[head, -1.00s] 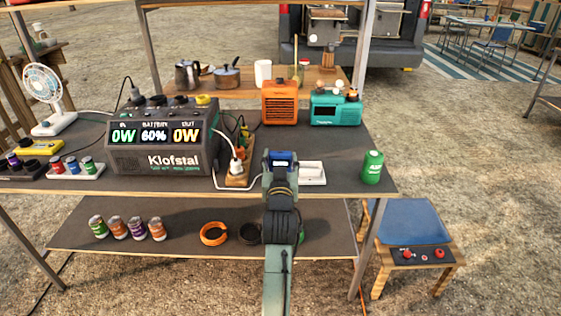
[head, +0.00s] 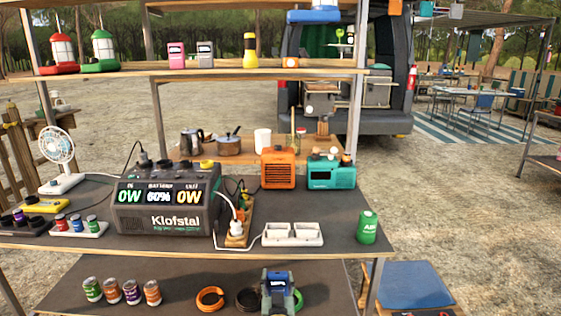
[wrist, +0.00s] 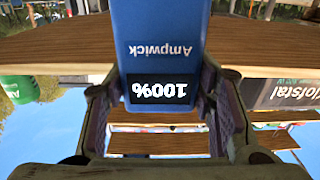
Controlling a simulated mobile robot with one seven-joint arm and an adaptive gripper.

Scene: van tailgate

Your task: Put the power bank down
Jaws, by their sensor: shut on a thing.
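The power bank is a blue block marked "Ampwick" and "100%" (wrist: 165,40), upside down in the wrist view. My gripper (wrist: 160,105) is shut on it, with one finger at each side. In the head view my gripper (head: 279,292) shows at the bottom, right of centre, against the lower shelf (head: 200,275). A bit of blue shows between its fingers there; the rest of the power bank is hidden. How far it is from the shelf is unclear.
The table above (head: 320,225) holds a power station (head: 165,205), a white double socket tray (head: 292,234) and a green can (head: 366,227). A blue-topped stool (head: 412,285) stands right.

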